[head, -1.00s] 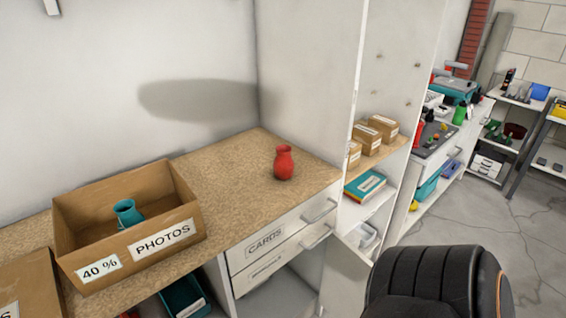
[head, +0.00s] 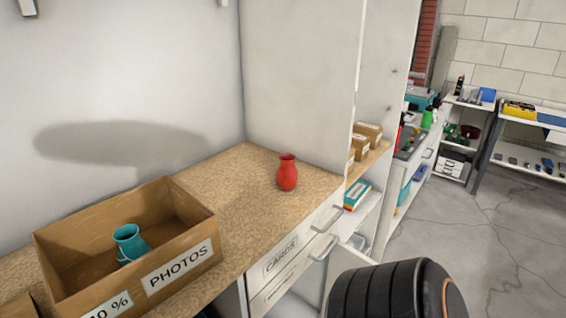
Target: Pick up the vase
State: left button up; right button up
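A red vase (head: 287,173) stands upright on the brown speckled worktop (head: 225,195), near its right end by the tall white cabinet side. A teal vase-like jug (head: 129,243) with a handle sits inside an open cardboard box on the left of the worktop. Neither of my grippers shows in the head view. A black, ribbed rounded part at the bottom right appears to be part of my arm; no fingers show on it.
The cardboard box (head: 180,267) is labelled PHOTOS. Below the worktop is a white drawer (head: 290,252) labelled CARDS. A white shelf with small boxes (head: 369,133) stands right of the cabinet side. The worktop around the red vase is clear, and open floor (head: 480,240) lies at right.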

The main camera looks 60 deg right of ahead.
aim_at(287, 173)
jog(key=z, duration=1.2)
